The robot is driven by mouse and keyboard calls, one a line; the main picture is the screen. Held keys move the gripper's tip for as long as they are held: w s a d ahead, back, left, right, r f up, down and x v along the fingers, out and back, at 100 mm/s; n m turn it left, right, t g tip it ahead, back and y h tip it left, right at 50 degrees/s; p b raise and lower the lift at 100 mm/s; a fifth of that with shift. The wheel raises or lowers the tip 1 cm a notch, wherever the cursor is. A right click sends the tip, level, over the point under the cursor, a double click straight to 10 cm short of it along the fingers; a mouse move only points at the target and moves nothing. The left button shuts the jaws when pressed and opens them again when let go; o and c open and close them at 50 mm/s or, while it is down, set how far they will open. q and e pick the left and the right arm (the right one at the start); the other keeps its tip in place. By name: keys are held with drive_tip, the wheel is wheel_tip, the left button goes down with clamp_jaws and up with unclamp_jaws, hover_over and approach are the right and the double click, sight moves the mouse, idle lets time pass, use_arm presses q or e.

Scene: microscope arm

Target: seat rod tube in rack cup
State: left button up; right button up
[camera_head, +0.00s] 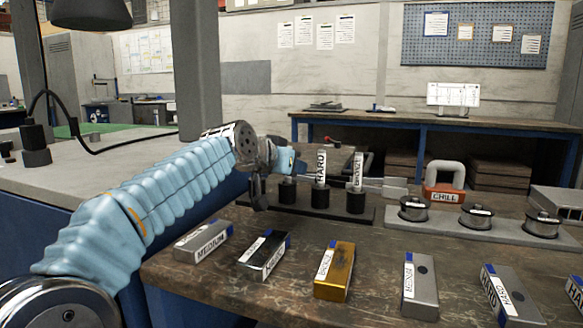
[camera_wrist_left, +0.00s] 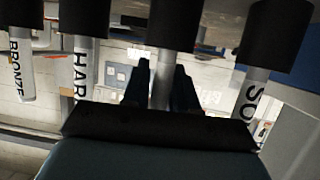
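The black rack (camera_head: 330,208) stands on the wooden bench with a row of black cups. A silver HARD tube (camera_head: 320,167) and a BRONZE tube (camera_head: 358,172) stand upright in two of its cups. My left gripper (camera_head: 287,160) is over the cup (camera_head: 287,190) left of HARD. The left wrist view is upside down; there the left gripper (camera_wrist_left: 161,85) has its fingers close on both sides of a plain-looking tube (camera_wrist_left: 162,80), seemingly shut on it. The tube lines up with a cup (camera_wrist_left: 172,25); its depth inside is unclear. A tube marked "SO" (camera_wrist_left: 252,100) stands beside it. My right gripper is out of view.
Labelled blocks, including MEDIUM (camera_head: 203,242) and a gold one (camera_head: 335,270), lie along the front of the bench. Right of the rack, a grey plate (camera_head: 460,230) carries several metal spools, with a red CHILL block (camera_head: 444,195) behind.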

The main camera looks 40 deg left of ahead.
use_arm(q)
drive_tip(key=shift+o, duration=1.4)
drive_tip(key=shift+s, duration=0.1)
drive_tip(key=v, duration=1.2)
